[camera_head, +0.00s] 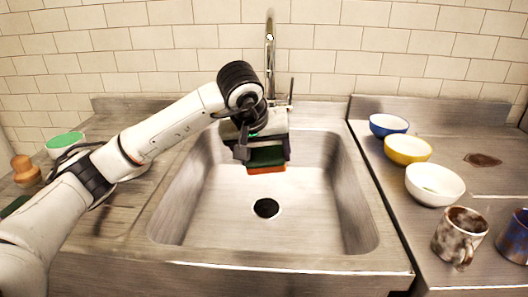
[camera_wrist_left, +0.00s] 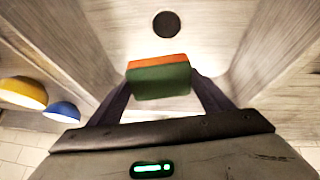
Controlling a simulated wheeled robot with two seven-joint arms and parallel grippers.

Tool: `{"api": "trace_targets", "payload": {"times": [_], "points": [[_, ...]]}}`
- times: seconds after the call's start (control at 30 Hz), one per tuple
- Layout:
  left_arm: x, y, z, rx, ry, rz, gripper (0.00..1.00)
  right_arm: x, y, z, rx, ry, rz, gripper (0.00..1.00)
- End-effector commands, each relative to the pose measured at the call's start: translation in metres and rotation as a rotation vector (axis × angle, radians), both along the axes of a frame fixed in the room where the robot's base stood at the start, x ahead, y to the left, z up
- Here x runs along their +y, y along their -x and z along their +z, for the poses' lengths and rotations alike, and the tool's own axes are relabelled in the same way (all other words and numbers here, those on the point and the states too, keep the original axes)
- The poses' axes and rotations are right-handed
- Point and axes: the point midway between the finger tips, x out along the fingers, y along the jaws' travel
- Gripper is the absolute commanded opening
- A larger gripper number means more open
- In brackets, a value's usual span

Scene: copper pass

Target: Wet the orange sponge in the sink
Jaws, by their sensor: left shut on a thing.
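The sponge (camera_head: 266,161) is orange on one side and dark green on the other. It hangs in the air over the back part of the steel sink (camera_head: 215,205), with its orange side lower in the head view. My left gripper (camera_head: 262,150) is shut on it, and the sponge (camera_wrist_left: 159,78) also shows between the two fingers in the left wrist view. The faucet (camera_head: 270,55) rises behind the gripper. No water stream is visible. My right gripper is not in view.
Blue (camera_head: 388,124), yellow (camera_head: 407,149) and white (camera_head: 435,184) bowls stand on the right counter, with a stained mug (camera_head: 460,236) and a blue mug (camera_head: 514,238) nearer. A green-topped bowl (camera_head: 66,142) is at left. The sink floor around the drain (camera_head: 266,208) is clear.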

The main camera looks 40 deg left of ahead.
Motion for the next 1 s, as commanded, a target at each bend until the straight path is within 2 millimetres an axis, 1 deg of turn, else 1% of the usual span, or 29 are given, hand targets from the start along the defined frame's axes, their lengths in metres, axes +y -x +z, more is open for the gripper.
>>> {"api": "trace_targets", "payload": {"times": [0.03, 0.6, 0.8, 1.0], "points": [[0.0, 0.0, -0.008, 0.001, -0.001, 0.0, 0.55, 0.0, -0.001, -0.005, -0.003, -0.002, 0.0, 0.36], [0.0, 0.0, -0.065, 0.0, 0.0, 0.0, 0.55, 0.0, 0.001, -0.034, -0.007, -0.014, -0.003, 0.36], [0.0, 0.0, -0.078, 0.0, 0.0, -0.001, 0.55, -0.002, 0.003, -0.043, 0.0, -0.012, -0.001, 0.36], [0.0, 0.0, -0.083, -0.001, 0.001, -0.001, 0.55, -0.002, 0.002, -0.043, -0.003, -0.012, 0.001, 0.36]]}}
